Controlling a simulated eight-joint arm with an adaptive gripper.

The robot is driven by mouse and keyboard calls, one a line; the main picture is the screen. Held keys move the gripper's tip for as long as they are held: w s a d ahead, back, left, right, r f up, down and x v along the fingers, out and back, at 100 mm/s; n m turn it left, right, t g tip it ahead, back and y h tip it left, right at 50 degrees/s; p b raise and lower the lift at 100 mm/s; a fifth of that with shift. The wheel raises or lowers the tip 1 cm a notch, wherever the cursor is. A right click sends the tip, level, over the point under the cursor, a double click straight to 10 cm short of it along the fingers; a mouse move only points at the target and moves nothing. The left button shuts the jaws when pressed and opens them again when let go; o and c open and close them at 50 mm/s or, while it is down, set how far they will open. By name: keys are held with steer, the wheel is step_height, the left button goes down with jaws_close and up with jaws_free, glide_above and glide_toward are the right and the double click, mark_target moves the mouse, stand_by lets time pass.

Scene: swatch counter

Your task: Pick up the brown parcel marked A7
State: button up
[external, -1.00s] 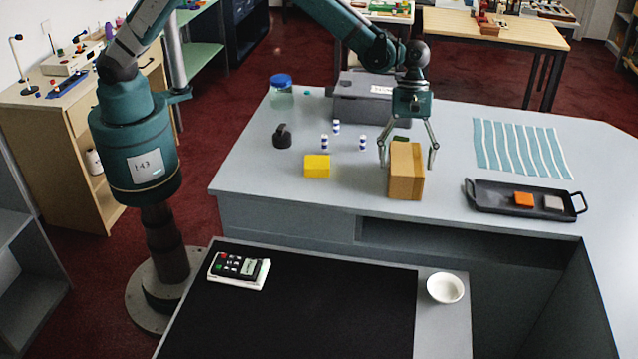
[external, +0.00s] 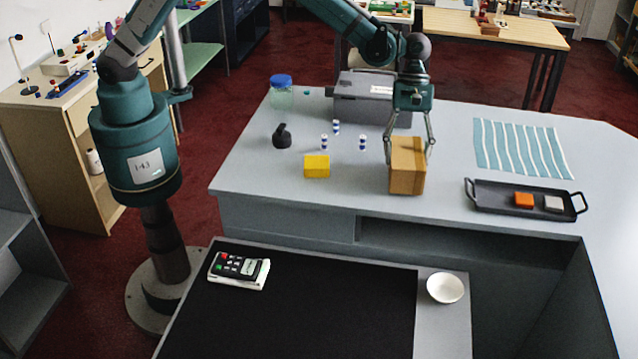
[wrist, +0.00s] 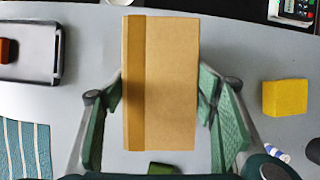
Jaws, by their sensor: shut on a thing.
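The brown parcel (external: 407,170) is an upright cardboard box with a tape strip down one side. It is between the fingers of my gripper (external: 409,150), which is shut on it. In the wrist view the parcel (wrist: 170,85) fills the middle, with a green finger pad against each side. The parcel appears to be slightly above the grey counter (external: 270,205). No A7 marking is readable in these views.
A yellow block (external: 316,167) and small blue-and-white bottles (external: 362,143) stand to the left. A black tray (external: 485,199) with orange and grey blocks is at right. A striped cloth (external: 520,148) lies behind it. A grey box (external: 350,108) stands behind my gripper.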

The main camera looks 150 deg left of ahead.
steer(key=shift+r, duration=4)
